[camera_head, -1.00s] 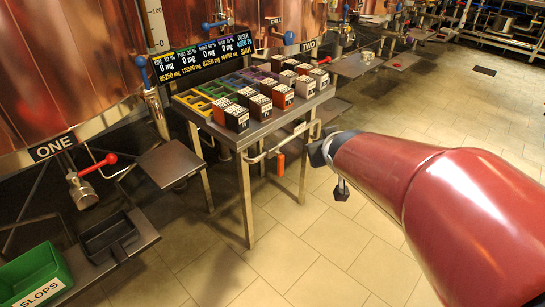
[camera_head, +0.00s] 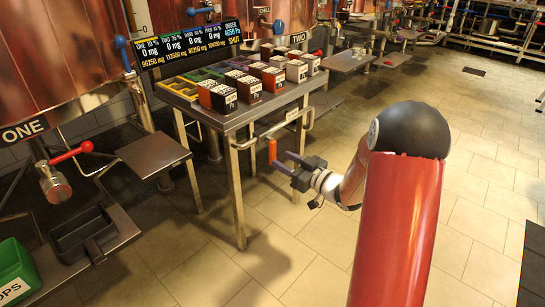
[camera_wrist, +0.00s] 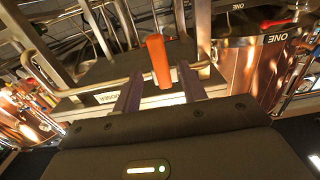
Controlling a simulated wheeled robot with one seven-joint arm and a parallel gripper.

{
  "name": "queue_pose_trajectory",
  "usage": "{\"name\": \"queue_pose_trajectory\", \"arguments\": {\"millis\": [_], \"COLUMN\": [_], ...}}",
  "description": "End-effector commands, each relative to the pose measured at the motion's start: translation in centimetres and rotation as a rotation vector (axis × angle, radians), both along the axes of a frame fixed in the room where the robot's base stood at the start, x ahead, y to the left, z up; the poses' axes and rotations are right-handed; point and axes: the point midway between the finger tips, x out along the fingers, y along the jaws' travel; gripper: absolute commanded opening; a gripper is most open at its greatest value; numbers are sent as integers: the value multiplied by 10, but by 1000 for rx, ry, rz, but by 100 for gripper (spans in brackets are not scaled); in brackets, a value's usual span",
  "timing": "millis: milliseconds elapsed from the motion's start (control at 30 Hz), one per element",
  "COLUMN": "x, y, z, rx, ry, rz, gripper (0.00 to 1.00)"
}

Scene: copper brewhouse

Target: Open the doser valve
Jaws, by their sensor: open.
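The doser valve's orange handle (camera_head: 272,150) hangs down from the pipe at the front right of the steel dosing table. In the wrist view the handle (camera_wrist: 157,60) stands between my gripper's two fingers, with a gap on each side. My gripper (camera_head: 281,163) is open in the head view, its fingers reaching left towards the handle. In the wrist view the gripper (camera_wrist: 160,70) has its fingertips beside the handle's free end. I cannot tell whether either finger touches it. The display (camera_head: 188,48) above the table reads DOSER and SHUT.
The dosing table (camera_head: 236,122) carries coloured trays and several small boxes. A red-handled valve (camera_head: 72,153) is on the copper tank ONE (camera_head: 50,60) at left. A small shelf (camera_head: 152,155) juts out between. Tiled floor (camera_head: 300,245) is free in front.

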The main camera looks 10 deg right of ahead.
Motion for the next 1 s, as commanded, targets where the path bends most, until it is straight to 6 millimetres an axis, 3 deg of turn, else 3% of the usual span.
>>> {"name": "queue_pose_trajectory", "arguments": {"millis": [300, 700, 1000], "x": [38, 45, 45], "y": [28, 33, 33], "z": [0, 0, 0], "rx": [-1, -1, -1], "ry": [-1, 2, 2], "rz": [2, -2, -2], "gripper": [42, 40, 1]}}
